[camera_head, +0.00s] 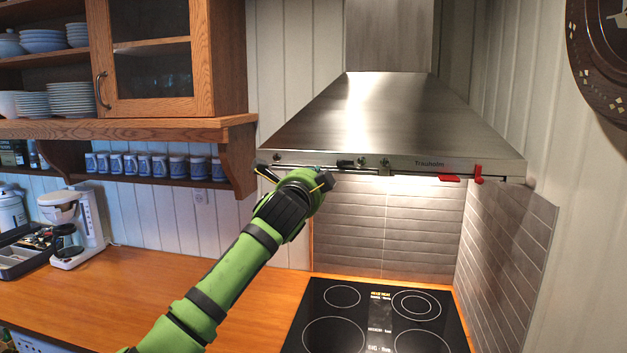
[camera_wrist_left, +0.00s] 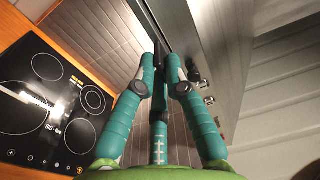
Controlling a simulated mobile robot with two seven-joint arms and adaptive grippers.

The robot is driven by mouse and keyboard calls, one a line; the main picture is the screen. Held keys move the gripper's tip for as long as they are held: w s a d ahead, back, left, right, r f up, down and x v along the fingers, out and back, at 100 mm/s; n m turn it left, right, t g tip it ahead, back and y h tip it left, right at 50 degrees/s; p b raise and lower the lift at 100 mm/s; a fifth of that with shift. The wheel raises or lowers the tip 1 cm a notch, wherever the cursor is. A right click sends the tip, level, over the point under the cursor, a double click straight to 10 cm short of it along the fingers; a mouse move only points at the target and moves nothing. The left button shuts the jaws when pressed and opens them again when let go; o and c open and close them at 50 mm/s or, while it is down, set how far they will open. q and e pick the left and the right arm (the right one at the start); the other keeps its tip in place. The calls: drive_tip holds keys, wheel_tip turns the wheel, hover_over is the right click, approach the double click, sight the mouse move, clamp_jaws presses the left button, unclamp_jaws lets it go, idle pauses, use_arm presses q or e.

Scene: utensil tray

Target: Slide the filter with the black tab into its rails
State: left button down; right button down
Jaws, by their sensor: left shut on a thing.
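The range hood (camera_head: 390,122) is a steel pyramid above the cooktop, with knobs along its front lip. The black tab (camera_head: 345,163) shows at the lower front edge of the hood, left of the middle. My left gripper (camera_head: 326,181) is right below this edge, beside the tab. In the left wrist view its teal fingers (camera_wrist_left: 160,62) close together around a dark piece, which looks like the black tab. The filter itself and how far it sits in its rails are mostly hidden by the lip and my gripper. My right gripper is not in view.
Two red parts (camera_head: 478,174) (camera_head: 449,178) show under the hood's right front edge. The black cooktop (camera_head: 375,318) lies below. A wooden shelf (camera_head: 150,128) with a row of blue-and-white jars is to the left.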

use_arm(q)
drive_tip(key=shift+x, duration=1.25)
drive_tip(key=shift+r, duration=0.1)
drive_tip(key=c, duration=1.2)
unclamp_jaws()
drive_tip(key=shift+v, duration=6.05)
drive_tip(key=shift+w, duration=0.1)
